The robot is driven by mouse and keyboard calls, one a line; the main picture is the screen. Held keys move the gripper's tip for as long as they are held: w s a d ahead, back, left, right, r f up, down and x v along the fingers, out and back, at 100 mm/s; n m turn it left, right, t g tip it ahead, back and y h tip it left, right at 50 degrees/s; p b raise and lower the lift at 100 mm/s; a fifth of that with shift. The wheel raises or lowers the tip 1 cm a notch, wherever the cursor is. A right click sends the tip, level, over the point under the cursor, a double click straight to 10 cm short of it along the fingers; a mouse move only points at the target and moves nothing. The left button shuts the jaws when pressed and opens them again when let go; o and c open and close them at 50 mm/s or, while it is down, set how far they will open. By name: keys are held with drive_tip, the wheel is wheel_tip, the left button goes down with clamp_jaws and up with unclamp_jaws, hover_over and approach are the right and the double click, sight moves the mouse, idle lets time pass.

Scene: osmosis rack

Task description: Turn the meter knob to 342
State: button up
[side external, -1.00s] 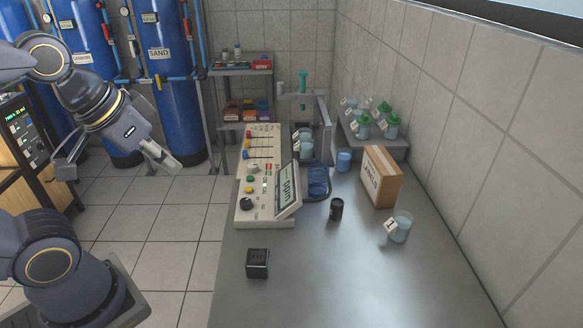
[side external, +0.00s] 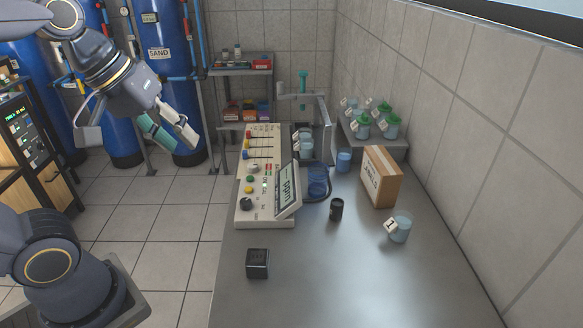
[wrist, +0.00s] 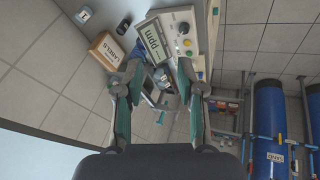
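The meter (side external: 268,217) is a pale console on the bench with a tilted display (side external: 286,188). The display also shows in the wrist view (wrist: 154,42); "ppm" is legible there, but I cannot read a number. A black knob (side external: 246,203) sits at the console's near left end, by yellow and green buttons. This knob also shows in the wrist view (wrist: 183,27). My gripper (side external: 178,145) is open and empty, in the air left of the console and apart from it. In the wrist view its fingers (wrist: 160,72) are spread wide.
A small black box (side external: 257,263) stands near the bench's front left. A black cylinder (side external: 336,209), a LABELS carton (side external: 381,176) and a beaker tagged 1 (side external: 400,230) stand right of the console. Green-capped bottles (side external: 377,122) stand behind. The front bench is mostly clear.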

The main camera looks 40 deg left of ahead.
drive_tip(key=shift+o, duration=1.4)
drive_tip(key=w+a+n+g+h, duration=0.1)
drive_tip(key=w+a+n, duration=0.2)
drive_tip(key=w+n, duration=0.3)
drive_tip(key=shift+w+a+f+n+g, duration=0.15)
drive_tip(key=shift+w+f+n+g, duration=0.2)
drive_tip(key=shift+w, duration=0.65)
drive_tip(key=n+g+y, duration=0.2)
drive_tip(key=n+g, duration=0.1)
drive_tip(key=n, duration=0.1)
hover_over(245, 200)
wheel_tip(245, 200, down, 9)
drive_tip(key=shift+g, duration=0.35)
wheel_tip(245, 200, down, 16)
drive_tip(key=shift+f, duration=0.95)
drive_tip(key=shift+c, duration=0.3)
clamp_jaws()
